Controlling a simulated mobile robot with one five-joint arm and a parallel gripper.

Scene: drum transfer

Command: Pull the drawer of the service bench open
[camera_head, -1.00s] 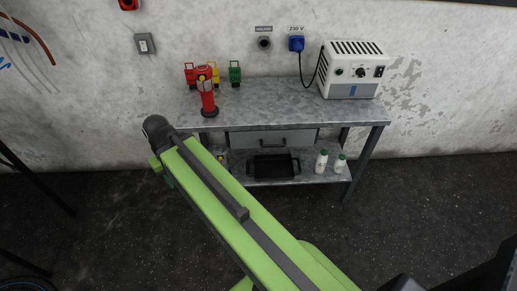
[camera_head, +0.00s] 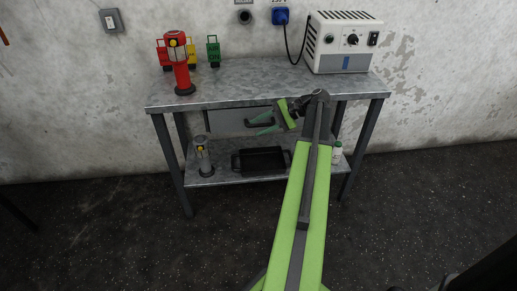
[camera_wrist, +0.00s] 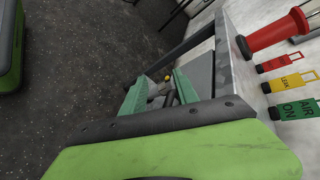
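The service bench (camera_head: 235,86) is a grey metal table against the wall. Its grey drawer front (camera_head: 224,122) sits under the top and looks shut. A dark handle (camera_head: 252,123) shows on the drawer, partly covered by my gripper. In the wrist view my gripper (camera_wrist: 159,77) is open, and a dark bar, probably the handle, shows between the fingers. I cannot tell whether the fingers touch it.
A red lantern-like cylinder (camera_head: 181,75), coloured tags (camera_head: 213,52) and a white power unit (camera_head: 343,45) are on or above the bench top. The lower shelf holds a grey cylinder (camera_head: 203,158), a black tray (camera_head: 240,162) and a white bottle (camera_head: 336,153). The floor in front is clear.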

